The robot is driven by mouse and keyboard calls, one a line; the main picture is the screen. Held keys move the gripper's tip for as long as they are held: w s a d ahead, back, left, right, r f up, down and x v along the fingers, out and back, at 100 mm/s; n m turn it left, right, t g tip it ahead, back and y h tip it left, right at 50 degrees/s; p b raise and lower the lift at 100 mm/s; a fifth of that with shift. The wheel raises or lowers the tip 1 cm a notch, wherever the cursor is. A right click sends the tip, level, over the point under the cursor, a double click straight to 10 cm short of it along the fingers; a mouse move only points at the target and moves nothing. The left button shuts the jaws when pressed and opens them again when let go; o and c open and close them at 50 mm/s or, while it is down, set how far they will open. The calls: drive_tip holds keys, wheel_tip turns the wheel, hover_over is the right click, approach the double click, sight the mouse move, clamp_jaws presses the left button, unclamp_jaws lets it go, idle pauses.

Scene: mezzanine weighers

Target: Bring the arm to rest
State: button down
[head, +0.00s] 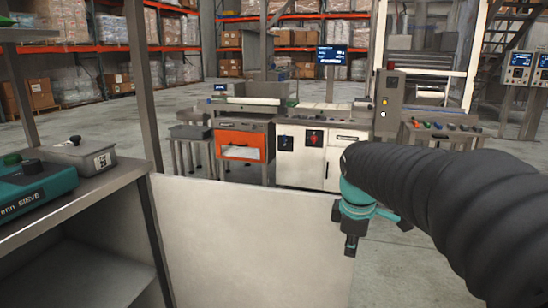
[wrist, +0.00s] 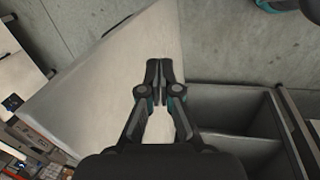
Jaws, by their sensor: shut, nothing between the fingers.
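My gripper (wrist: 159,82) shows in the wrist view with its two fingers together at the tips and nothing between them. In the head view my arm reaches in from the right in a black ribbed sleeve, and my gripper (head: 351,245) hangs at its end, pointing down. It is in front of the right edge of a pale panel (head: 250,235). In the wrist view the panel (wrist: 110,70) lies behind and below the fingers. I cannot tell the gap between my gripper and the panel.
A grey bench (head: 95,190) at the left holds a teal sieve machine (head: 35,190) and a grey lidded box (head: 80,154). Weighing machines with an orange-fronted cabinet (head: 243,146) and a white cabinet (head: 310,155) stand beyond. Open concrete floor (head: 400,265) shows right of the panel.

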drive_tip(key=s+f+m+t, duration=0.1)
drive_tip(key=s+m, duration=0.5)
drive_tip(key=s, duration=0.4)
drive_tip(key=s+a+f+m+t, duration=0.1)
drive_tip(key=s+f+m+t, duration=0.1)
drive_tip(key=s+m, duration=0.5)
drive_tip(key=shift+s+f+y, duration=0.25)
drive_tip(key=shift+s+y, duration=0.15)
drive_tip(key=shift+s, duration=1.45)
